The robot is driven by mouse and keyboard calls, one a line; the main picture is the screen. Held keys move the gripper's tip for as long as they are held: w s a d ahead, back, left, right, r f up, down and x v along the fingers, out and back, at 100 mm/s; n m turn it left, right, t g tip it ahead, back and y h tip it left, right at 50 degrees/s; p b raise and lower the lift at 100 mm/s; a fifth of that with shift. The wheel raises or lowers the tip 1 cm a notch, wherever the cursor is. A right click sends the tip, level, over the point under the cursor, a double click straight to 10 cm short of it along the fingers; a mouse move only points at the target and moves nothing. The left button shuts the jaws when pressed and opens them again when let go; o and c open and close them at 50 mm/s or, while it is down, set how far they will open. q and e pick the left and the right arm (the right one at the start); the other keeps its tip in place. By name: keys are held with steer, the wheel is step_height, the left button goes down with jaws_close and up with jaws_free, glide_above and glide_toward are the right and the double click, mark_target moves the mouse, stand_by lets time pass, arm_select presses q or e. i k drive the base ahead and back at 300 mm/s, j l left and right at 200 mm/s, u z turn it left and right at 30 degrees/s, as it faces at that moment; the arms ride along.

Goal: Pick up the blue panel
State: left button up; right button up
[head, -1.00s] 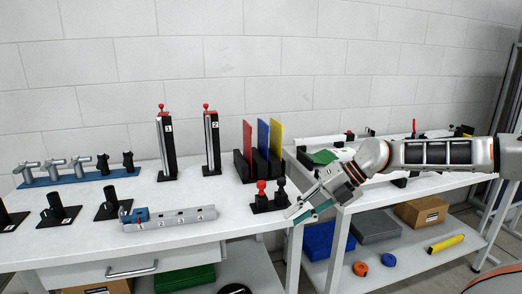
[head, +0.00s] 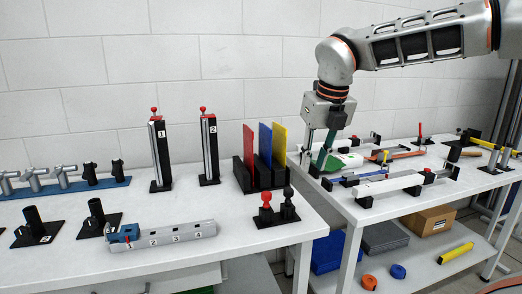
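The blue panel (head: 265,143) stands upright in a black slotted holder (head: 244,176) at the right end of the left table. A red panel (head: 249,146) stands to its left and a yellow panel (head: 280,133) to its right. My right gripper (head: 320,164) points down over the near left part of the right table, to the right of the panels and apart from them. Its green-tipped fingers overlap in this view, so whether they are open is unclear. I see nothing held. My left gripper is out of view.
A red-knobbed and a black-knobbed piece (head: 277,210) stand in front of the holder. Two posts (head: 208,150) stand to its left. Clamps and bars (head: 390,186) cover much of the right table. A gap separates the tables.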

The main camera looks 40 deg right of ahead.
mark_target(265, 134)
steer(key=i+l, duration=0.2)
steer(key=i, duration=0.2)
steer(key=i+l, duration=0.2)
steer(key=i, duration=0.25)
steer(key=i+l, duration=0.2)
steer(key=i, duration=0.2)
